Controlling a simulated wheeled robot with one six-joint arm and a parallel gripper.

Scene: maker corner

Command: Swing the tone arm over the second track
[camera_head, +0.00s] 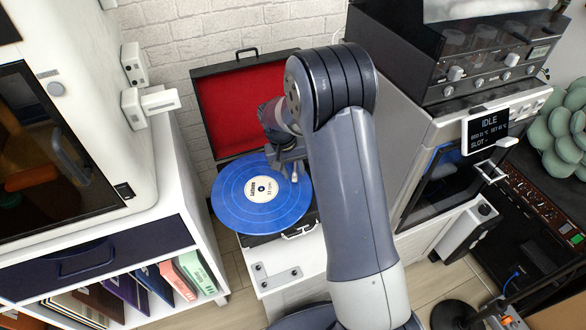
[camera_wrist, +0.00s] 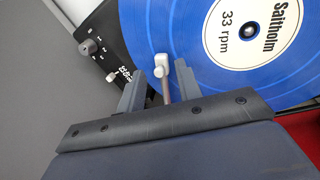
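The blue record (camera_head: 235,205) with a white label lies flat on the turntable; paler rings divide its surface. It fills the upper right of the wrist view (camera_wrist: 215,80). The tone arm (camera_wrist: 167,97) shows as a thin grey rod with a white head (camera_wrist: 160,64) over the record's outer part. Its base is hidden behind my gripper. My gripper (camera_wrist: 162,78) is open, one finger on each side of the rod, with small gaps visible. In the head view my gripper (camera_head: 289,172) is above the record's right side. I cannot tell whether the head touches the record.
The turntable's red-lined lid (camera_head: 235,100) stands open behind. The black deck (camera_wrist: 118,28) carries a grey knob (camera_wrist: 89,46). A white cabinet (camera_head: 178,190) stands close on the left, a white machine (camera_head: 425,125) on the right.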

